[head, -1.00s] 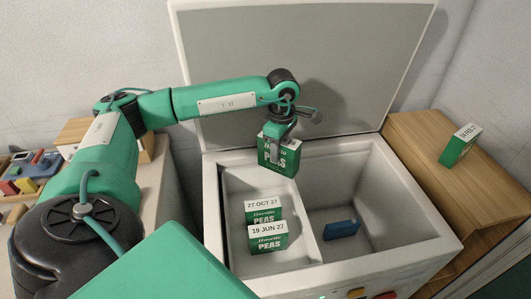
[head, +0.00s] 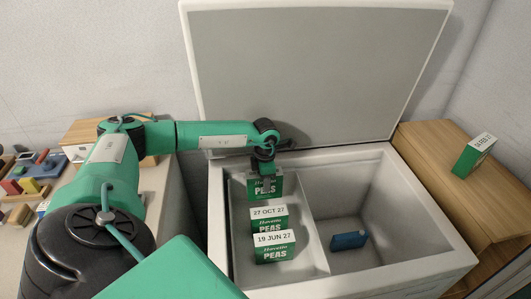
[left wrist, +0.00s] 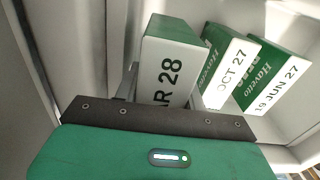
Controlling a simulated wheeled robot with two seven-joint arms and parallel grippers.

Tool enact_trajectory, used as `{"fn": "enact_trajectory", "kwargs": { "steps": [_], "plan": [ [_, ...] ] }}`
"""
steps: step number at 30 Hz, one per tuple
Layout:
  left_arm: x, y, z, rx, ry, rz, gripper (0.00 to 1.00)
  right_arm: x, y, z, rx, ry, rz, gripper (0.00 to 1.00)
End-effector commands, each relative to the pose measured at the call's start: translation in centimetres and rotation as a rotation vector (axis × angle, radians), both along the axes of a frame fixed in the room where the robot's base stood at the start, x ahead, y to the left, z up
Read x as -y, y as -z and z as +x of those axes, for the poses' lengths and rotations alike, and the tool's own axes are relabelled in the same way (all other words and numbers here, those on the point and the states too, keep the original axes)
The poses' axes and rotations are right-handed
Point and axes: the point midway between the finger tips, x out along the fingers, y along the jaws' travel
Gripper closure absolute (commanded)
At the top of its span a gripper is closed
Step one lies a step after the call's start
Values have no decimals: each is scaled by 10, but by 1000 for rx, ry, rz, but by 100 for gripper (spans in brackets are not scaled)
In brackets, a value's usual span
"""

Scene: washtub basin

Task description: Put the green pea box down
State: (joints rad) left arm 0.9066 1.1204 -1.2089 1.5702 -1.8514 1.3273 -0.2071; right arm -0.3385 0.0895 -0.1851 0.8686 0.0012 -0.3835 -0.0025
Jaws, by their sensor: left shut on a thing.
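My left gripper (head: 265,180) is shut on a green pea box (head: 274,190), held upright in the left compartment (head: 308,237) of the open white chest freezer, at its back end. In the left wrist view the held box (left wrist: 172,65) shows a white top reading "AR 28", partly cut off. Two more pea boxes stand in a row in front of it: one marked 27 OCT 27 (head: 268,224), then one marked 19 JUN 27 (head: 274,254). I cannot tell whether the held box touches the compartment floor. My right gripper is not in view.
A blue box (head: 348,240) lies in the right compartment, which is otherwise clear. The raised lid (head: 310,75) stands behind. Another green box (head: 472,158) is on the wooden surface (head: 440,150) at right. Several small items lie on the left counter.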

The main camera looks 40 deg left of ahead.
Motion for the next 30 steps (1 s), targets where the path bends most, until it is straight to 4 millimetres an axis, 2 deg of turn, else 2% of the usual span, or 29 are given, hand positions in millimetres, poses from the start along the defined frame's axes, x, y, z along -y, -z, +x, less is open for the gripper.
{"fn": "enact_trajectory", "kwargs": {
  "steps": [3,11,18,29,30],
  "plan": [
    [0,20,0,0,0,-1,91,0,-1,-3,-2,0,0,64],
    [1,41,0,-1,2,-1,91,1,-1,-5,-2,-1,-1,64],
    [0,73,0,0,1,0,91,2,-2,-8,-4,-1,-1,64],
    [0,78,0,1,1,-1,91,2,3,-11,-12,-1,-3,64],
    [0,78,0,0,1,0,53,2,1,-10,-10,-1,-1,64]
  ]
}}
